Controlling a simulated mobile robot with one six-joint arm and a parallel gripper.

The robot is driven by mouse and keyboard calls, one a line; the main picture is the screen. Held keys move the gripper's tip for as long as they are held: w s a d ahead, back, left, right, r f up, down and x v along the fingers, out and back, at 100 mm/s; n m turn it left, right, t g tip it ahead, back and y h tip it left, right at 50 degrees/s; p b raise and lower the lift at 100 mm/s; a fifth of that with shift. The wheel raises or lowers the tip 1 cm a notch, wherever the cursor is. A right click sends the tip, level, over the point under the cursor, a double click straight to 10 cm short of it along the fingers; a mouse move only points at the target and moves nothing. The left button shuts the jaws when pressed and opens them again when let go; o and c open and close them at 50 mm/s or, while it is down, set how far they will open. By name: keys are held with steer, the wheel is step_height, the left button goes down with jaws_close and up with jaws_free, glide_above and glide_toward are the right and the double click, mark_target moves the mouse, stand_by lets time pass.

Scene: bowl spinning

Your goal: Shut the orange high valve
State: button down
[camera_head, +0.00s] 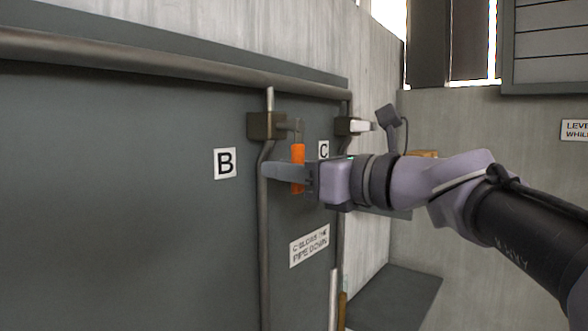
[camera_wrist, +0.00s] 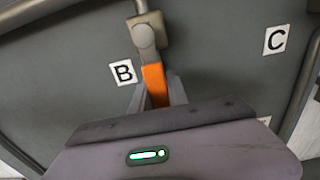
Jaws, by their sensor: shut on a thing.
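The orange valve handle (camera_head: 298,153) hangs down from a dark valve body (camera_head: 266,125) on a vertical pipe, between the B and C labels. My gripper (camera_head: 285,172) reaches it from the right, its fingers around the handle. In the wrist view the orange handle (camera_wrist: 155,85) runs down between the two fingers (camera_wrist: 158,95) from the round valve hub (camera_wrist: 144,37). My gripper is shut on the handle. The handle's lower end is hidden by my gripper in the wrist view.
A thick horizontal pipe (camera_head: 130,57) runs above. A sign (camera_head: 309,246) is on the panel below. A grey ledge (camera_head: 395,298) stands at lower right.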

mark_target(303, 154)
steer(key=shift+w, duration=0.1)
stand_by(0.3)
steer(key=w+n+b, duration=0.1)
steer(key=n, duration=0.1)
steer(key=d+n, duration=0.1)
steer(key=n, duration=0.1)
steer(key=w+d+n+b, duration=0.1)
steer(key=n, duration=0.1)
steer(key=shift+w+r+b, duration=0.3)
steer(key=shift+r+b, duration=0.05)
steer(key=shift+r, duration=0.05)
steer(key=n, duration=0.1)
steer(key=w+d+r+n, duration=0.1)
steer(key=n, duration=0.1)
steer(key=shift+w+d+r+n, duration=0.2)
steer(key=shift+r+n, duration=0.65)
steer(key=shift+n, duration=0.65)
steer(key=shift+w+d+r+n, duration=0.2)
steer(key=shift+r+n, duration=0.65)
steer(key=shift+n, duration=0.65)
steer(key=shift+w+d+r+n, duration=0.1)
steer(key=shift+w+r+n, duration=0.2)
steer(key=shift+r+n, duration=0.9)
steer(key=shift+f+n, duration=0.25)
steer(key=shift+n, duration=0.15)
